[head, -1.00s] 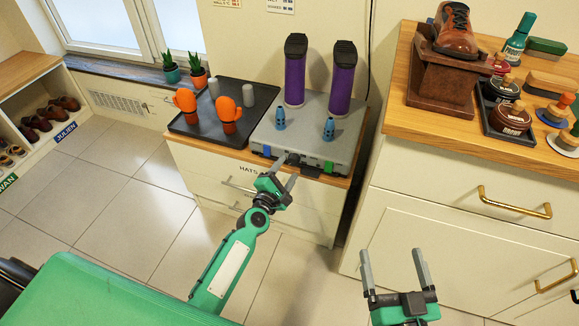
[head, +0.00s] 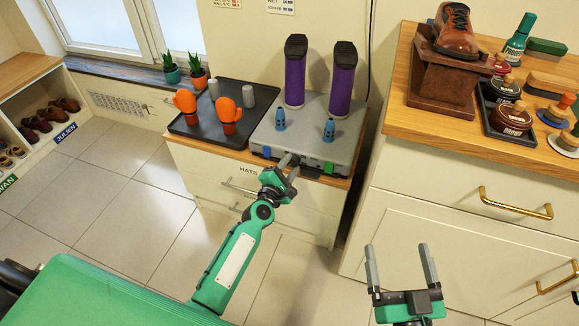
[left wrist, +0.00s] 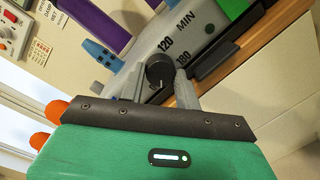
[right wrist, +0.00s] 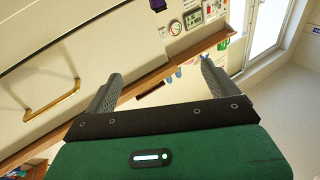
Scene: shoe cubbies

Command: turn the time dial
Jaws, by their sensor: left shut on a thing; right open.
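The time dial (left wrist: 160,71) is a round black knob on the front of the grey dryer-like box (head: 343,152). In the left wrist view it sits by the printed marks "120", "180" and "MIN". My left gripper (head: 289,163) is at the front of the box, its two fingers on either side of the dial and shut on it; the fingers also show in the left wrist view (left wrist: 159,88). The dial is mostly hidden in the head view. My right gripper (head: 401,266) is open and empty, low in front of the white cabinet.
A green button (head: 328,168) and a blue one (head: 267,151) flank the dial. Two purple posts (head: 342,85) and two small blue pegs (head: 329,130) stand on the box. A black tray (head: 207,133) with orange forms lies left. A wooden counter (head: 440,130) stands right.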

